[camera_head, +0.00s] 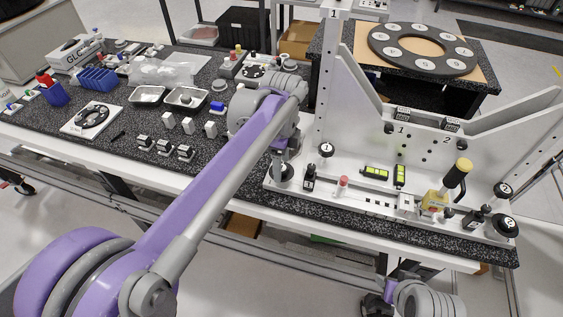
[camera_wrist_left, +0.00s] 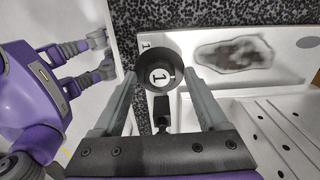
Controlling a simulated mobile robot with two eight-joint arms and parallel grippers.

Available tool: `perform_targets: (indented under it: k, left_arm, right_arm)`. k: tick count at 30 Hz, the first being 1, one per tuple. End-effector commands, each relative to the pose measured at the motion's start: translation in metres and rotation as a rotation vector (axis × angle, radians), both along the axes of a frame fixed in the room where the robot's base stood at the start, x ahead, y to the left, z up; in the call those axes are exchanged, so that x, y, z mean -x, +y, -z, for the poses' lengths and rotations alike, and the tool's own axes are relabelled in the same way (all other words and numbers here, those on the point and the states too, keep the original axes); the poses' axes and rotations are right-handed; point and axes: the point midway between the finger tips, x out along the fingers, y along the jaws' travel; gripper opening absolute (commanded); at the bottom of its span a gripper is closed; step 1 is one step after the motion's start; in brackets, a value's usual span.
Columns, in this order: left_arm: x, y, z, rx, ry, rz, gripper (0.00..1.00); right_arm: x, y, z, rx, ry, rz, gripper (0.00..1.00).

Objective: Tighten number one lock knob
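The number one lock knob (camera_wrist_left: 160,77) is black and round with a white "1" label in the left wrist view. It sits between the two fingers of my left gripper (camera_wrist_left: 160,82), which are spread, with slim gaps at the sides; I cannot tell whether they touch it. In the head view my left gripper (camera_head: 281,155) points down over a dark round knob (camera_head: 283,174) at the fixture's left front corner, partly hidden by the gripper. The white mirror fixture (camera_head: 345,205) lies on the speckled table.
A black clamp (camera_head: 310,178) stands right of the knob. Another "1" disc (camera_head: 326,149) sits behind. A yellow-based tool (camera_head: 436,198) and "2" knob (camera_head: 505,223) are at the right. The tall upright (camera_head: 328,80) rises close behind. Small parts, trays and boxes crowd the table left.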

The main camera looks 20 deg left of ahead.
Motion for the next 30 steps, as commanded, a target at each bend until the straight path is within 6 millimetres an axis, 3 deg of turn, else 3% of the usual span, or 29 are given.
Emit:
perform_targets:
  k: [11,24,30]
  left_arm:
    - [0.0,0.0,-0.005,0.0,0.001,0.0,0.79]
    - [0.0,0.0,-0.086,0.0,0.0,0.0,0.79]
    - [0.0,0.0,-0.106,0.0,0.0,0.0,0.79]
  right_arm:
    - [0.0,0.0,-0.001,0.0,0.0,0.0,0.45]
    - [-0.003,0.0,-0.009,0.0,-0.005,0.0,0.45]
    - [-0.004,0.0,-0.011,0.0,-0.007,0.0,0.45]
